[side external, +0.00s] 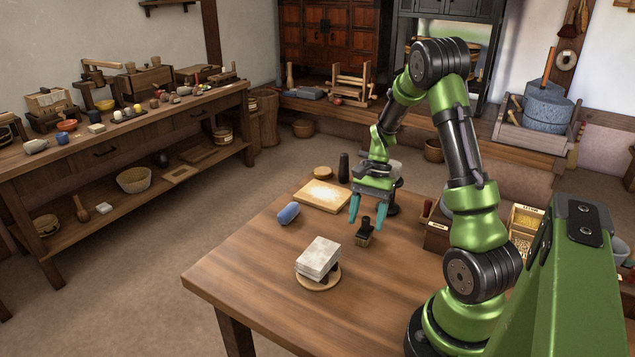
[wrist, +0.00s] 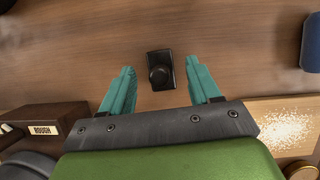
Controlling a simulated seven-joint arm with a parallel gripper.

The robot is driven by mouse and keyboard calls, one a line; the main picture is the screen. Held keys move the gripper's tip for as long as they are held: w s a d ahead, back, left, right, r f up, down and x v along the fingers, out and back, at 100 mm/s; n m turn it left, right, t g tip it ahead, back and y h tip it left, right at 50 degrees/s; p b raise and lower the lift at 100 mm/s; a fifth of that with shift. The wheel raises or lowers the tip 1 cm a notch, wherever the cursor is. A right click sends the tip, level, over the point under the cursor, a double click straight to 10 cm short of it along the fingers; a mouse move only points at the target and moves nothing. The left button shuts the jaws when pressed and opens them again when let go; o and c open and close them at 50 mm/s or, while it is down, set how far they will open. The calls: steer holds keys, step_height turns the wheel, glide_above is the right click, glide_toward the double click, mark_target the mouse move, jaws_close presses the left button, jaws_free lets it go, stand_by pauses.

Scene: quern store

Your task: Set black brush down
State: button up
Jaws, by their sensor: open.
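The black brush (side external: 365,230) stands upright on the wooden table, its bristles down and its dark handle up. In the wrist view the brush (wrist: 160,70) shows from above as a dark block with a round knob, just beyond and between the fingertips. My gripper (side external: 367,216) has teal fingers spread apart just above the brush, with nothing held between them. In the wrist view my gripper (wrist: 160,77) is open, with bare table on both sides of the brush.
A pale board with powder (side external: 322,195) and a blue roll (side external: 289,213) lie left of the brush. A stone block (side external: 318,257) sits on a round wooden board nearer the front. A box labelled ROUGH (wrist: 45,123) is at the wrist view's left.

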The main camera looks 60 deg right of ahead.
steer(key=v, duration=1)
steer(key=w+a+r+n+t+h, duration=0.1)
steer(key=a+r+n, duration=0.25)
steer(key=a, duration=0.35)
steer(key=w+a+r+n+t+h, duration=0.1)
steer(key=a+r+n+t, duration=0.15)
steer(key=a+r, duration=0.35)
steer(key=s+a+n+t, duration=0.2)
steer(key=s+a+n, duration=0.1)
steer(key=a, duration=0.4)
steer(key=s+a+r+n+t, duration=0.1)
steer(key=a+n, duration=0.3)
steer(key=a, duration=0.4)
steer(key=shift+s+t+h, duration=0.3)
steer(key=shift+s+t, duration=0.25)
steer(key=shift+s, duration=0.35)
